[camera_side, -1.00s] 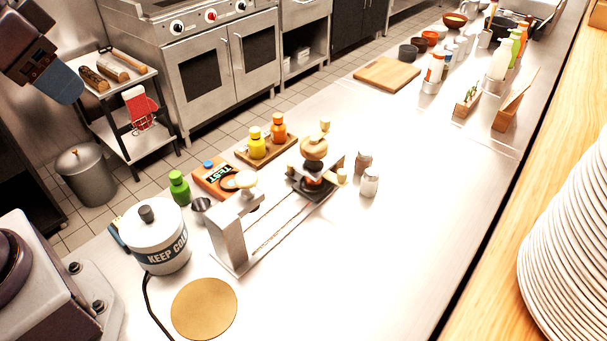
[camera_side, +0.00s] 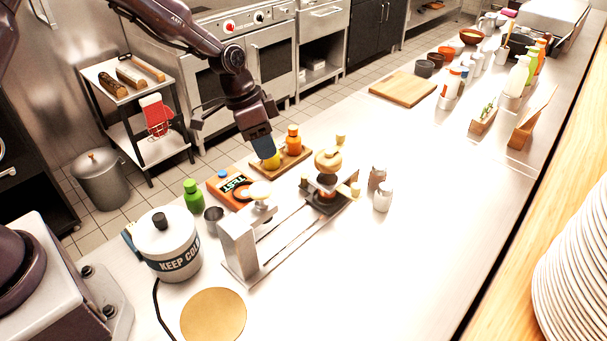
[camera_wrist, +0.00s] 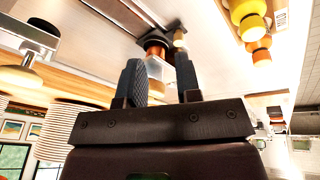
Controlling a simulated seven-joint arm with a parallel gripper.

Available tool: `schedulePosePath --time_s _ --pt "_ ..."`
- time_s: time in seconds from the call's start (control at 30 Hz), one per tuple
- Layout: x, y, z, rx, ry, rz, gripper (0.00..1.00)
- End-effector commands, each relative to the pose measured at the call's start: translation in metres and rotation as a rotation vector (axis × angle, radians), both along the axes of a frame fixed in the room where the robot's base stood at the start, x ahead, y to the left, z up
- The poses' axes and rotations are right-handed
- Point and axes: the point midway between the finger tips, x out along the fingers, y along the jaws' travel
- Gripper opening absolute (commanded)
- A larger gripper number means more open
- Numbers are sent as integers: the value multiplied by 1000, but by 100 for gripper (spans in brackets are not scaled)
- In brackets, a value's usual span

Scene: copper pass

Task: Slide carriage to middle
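The carriage (camera_side: 326,198) is a dark block at the far right end of a low metal rail fixture (camera_side: 238,252). A round wooden knob (camera_side: 329,160) stands above it. In the wrist view the carriage's copper-coloured part (camera_wrist: 157,48) shows between my fingertips, some distance beyond them. My gripper (camera_side: 265,150) hangs above the counter, left of the carriage and in front of a yellow bottle, apart from the fixture. In the wrist view my gripper (camera_wrist: 160,75) has its two blue-grey fingers spread with nothing between them. The rails left of the carriage are bare.
A yellow and an orange bottle (camera_side: 293,139) stand on a wooden tray behind the fixture. A green bottle (camera_side: 193,196), an orange TEST box (camera_side: 228,190) and a KEEP COLD pot (camera_side: 168,245) are to the left. Two shakers (camera_side: 382,196) stand to the right.

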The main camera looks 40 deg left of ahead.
Motion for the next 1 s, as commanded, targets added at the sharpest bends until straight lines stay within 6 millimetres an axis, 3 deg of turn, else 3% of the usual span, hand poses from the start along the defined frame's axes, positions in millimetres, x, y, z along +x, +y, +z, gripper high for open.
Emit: schedulePosePath --time_s 0.1,0.37,0.8,1.0 --pt "33 -3 10 9 -141 -110 31" --pt "40 -5 3 35 -188 -194 31" --pt "62 -29 -77 34 -185 -191 31" --pt "69 -35 -101 35 -185 -190 31"
